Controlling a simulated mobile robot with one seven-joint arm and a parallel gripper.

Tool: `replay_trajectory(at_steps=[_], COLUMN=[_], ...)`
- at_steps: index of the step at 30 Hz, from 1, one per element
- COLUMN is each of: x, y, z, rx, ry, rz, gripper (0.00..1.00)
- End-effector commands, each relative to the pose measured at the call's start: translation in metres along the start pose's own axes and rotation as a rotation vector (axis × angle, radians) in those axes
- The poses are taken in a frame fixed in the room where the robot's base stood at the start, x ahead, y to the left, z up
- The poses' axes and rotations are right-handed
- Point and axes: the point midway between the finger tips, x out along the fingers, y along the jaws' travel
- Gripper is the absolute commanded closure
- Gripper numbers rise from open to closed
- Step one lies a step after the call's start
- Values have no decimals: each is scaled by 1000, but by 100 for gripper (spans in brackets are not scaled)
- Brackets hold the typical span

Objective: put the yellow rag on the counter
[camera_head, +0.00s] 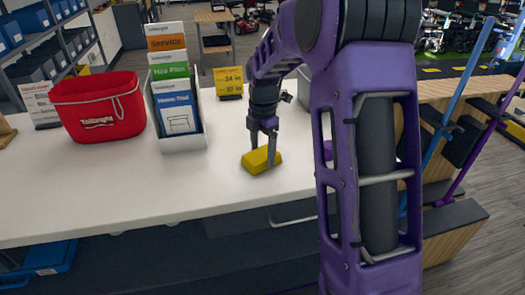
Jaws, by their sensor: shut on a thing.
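The yellow rag (261,161) is a small folded block at the white counter (110,195), right of the middle of its top. My gripper (262,148) points down, with its fingers on either side of the rag and shut on it. The rag appears at or very close to the counter surface; I cannot tell whether it touches. My purple arm hides part of the counter's right side.
A red bag (98,108) stands on the counter's left. A brochure holder (177,118) stands between it and my gripper. A yellow price sign (229,83) stands behind. The counter's front middle is clear.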

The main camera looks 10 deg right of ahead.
Motion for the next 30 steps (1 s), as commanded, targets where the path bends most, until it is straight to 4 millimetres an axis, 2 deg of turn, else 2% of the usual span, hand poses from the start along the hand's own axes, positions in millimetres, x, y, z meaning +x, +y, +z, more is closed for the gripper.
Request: replay_trajectory(at_steps=[7, 8, 11, 17, 21, 26, 30], x=[2, 2, 1, 1, -7, -34, -66], y=[0, 0, 0, 0, 0, 0, 1], z=[0, 0, 0, 0, 0, 1, 1], rx=[0, 0, 0, 0, 0, 1, 1], ry=[0, 0, 0, 0, -1, -2, -2], rz=[0, 0, 0, 0, 2, 4, 5], gripper=[64, 16, 0, 0, 0, 0, 0])
